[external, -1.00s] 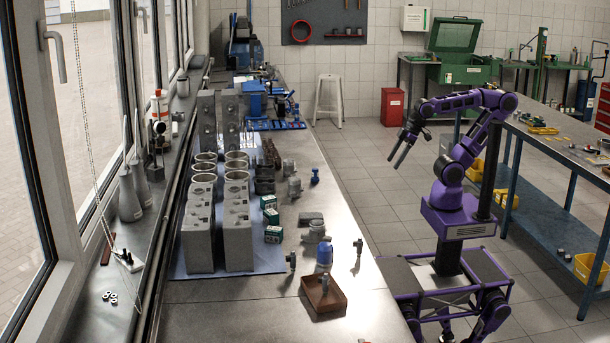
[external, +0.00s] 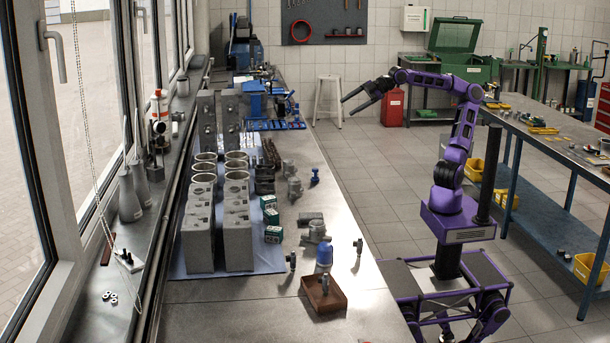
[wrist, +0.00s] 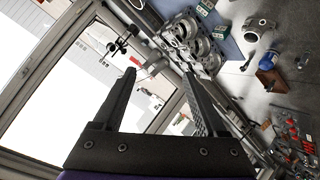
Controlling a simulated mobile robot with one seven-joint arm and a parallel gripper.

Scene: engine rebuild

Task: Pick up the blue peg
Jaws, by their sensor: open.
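A small blue peg-shaped piece (external: 315,177) stands on the bench near its right edge, past the middle. A larger blue-topped piece (external: 324,256) stands nearer, behind the brown tray; a blue piece (wrist: 267,60) also shows beside the tray in the wrist view. I cannot tell for certain which is the blue peg. My gripper (external: 347,106) is open and empty, raised high over the floor to the right of the bench, clear of both. In the wrist view my gripper's two fingers (wrist: 160,74) are spread, with the window behind them.
The bench (external: 230,300) holds grey engine blocks (external: 205,235), green boxes (external: 271,217) and a brown tray (external: 334,298) with an upright piece in it. Small upright fittings (external: 358,245) stand near the right edge. The bench's near end is clear. A stool (external: 328,100) stands behind.

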